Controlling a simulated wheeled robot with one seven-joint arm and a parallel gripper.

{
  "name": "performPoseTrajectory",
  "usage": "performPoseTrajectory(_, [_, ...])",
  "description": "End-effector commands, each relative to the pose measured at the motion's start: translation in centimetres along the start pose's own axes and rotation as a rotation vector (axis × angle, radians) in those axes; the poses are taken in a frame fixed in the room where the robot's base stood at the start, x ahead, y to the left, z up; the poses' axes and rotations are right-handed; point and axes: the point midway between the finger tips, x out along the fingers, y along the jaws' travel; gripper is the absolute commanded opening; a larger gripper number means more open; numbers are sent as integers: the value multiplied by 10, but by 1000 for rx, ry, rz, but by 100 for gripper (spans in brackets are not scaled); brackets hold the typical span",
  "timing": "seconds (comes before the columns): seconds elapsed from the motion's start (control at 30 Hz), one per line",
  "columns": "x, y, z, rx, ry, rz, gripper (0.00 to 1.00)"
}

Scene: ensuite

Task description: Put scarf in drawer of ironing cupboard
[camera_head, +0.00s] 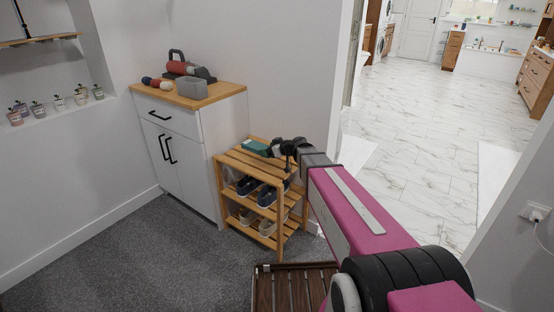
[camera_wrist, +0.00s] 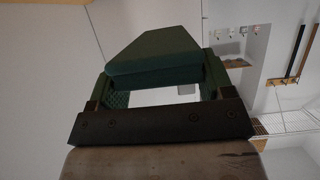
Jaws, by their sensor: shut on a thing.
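The scarf, a folded dark green bundle (camera_head: 256,147), is at the top of the shoe rack in the head view. It also shows between the fingers in the wrist view (camera_wrist: 155,52). My gripper (camera_head: 272,150) is shut on it. In the head view I cannot tell whether the scarf touches the rack or is held just above it. The white ironing cupboard (camera_head: 205,128) stands left of the rack. Its drawer (camera_head: 168,117), below the wooden top, is shut and has a black handle (camera_head: 159,116). Two doors with black handles are below it.
The wooden shoe rack (camera_head: 240,163) holds several shoes on its lower shelves. A brown slatted piece (camera_head: 293,285) is at the bottom. Grey carpet (camera_head: 130,245) before the cupboard is clear.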

Motion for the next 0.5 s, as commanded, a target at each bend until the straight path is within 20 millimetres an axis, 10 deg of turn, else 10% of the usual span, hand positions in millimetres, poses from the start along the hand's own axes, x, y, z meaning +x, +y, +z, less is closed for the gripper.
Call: performPoseTrajectory(0.5, [1,79,51,1,1,1,45])
